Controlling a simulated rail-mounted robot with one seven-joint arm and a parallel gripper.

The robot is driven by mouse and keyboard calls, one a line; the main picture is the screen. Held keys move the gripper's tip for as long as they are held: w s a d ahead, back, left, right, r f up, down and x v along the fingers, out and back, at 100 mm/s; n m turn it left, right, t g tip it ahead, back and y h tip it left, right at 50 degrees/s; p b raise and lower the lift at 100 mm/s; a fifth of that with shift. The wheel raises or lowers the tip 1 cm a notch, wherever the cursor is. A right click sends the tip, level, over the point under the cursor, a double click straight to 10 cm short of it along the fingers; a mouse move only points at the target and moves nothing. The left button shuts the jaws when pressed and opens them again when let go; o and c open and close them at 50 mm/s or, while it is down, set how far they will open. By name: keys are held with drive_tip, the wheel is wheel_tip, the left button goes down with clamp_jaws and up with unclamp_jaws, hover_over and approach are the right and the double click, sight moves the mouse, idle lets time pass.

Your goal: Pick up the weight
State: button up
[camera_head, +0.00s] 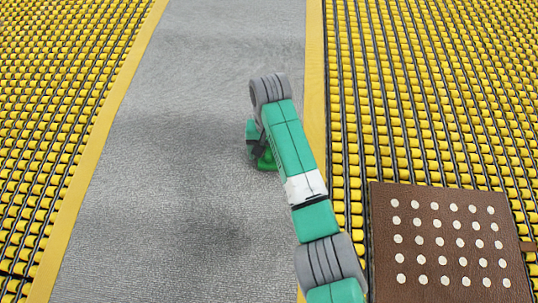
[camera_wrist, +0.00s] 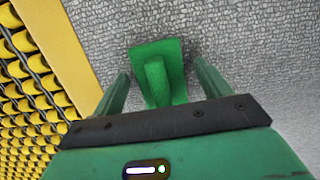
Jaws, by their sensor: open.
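The weight (camera_wrist: 155,54) is a bright green block with a raised, rounded handle. In the wrist view it lies on the grey rug, between my two fingers. My gripper (camera_wrist: 161,68) is open, with one green finger on each side of the weight and a visible gap to both. I cannot tell how far above the rug the fingertips are. In the head view a bit of the weight (camera_head: 267,161) shows beside my arm. The rest of it, and most of my gripper, is hidden behind the arm there.
The grey rug (camera_head: 190,150) is a long strip with yellow borders (camera_head: 315,80). Beds of yellow rollers (camera_head: 45,120) flank it on both sides. A brown panel with several pale dots (camera_head: 385,285) lies on the right rollers. The rug left of my arm is clear.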

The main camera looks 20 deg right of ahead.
sight(269, 150)
drive_tip(key=shift+r, duration=0.1)
clamp_jaws()
drive_tip(key=shift+r, duration=0.1)
drive_tip(key=shift+w+r+p, duration=0.1)
drive_tip(key=shift+r+p, duration=0.9)
drive_tip(key=shift+r, duration=0.8)
drive_tip(key=s+a+p, duration=0.1)
drive_tip(key=s+p, duration=0.2)
drive_tip(key=s, duration=0.2)
drive_tip(key=s+a+r+p, duration=0.1)
drive_tip(key=s+a+p, duration=0.1)
drive_tip(key=s+p, duration=0.2)
drive_tip(key=s+a+p, duration=0.1)
drive_tip(key=s+p, duration=0.2)
drive_tip(key=s, duration=0.2)
drive_tip(key=shift+s+a+r, duration=0.2)
drive_tip(key=shift+s+a, duration=0.1)
drive_tip(key=shift+a, duration=0.05)
drive_tip(key=shift+s+a+p, duration=0.1)
drive_tip(key=shift+s+p, duration=0.25)
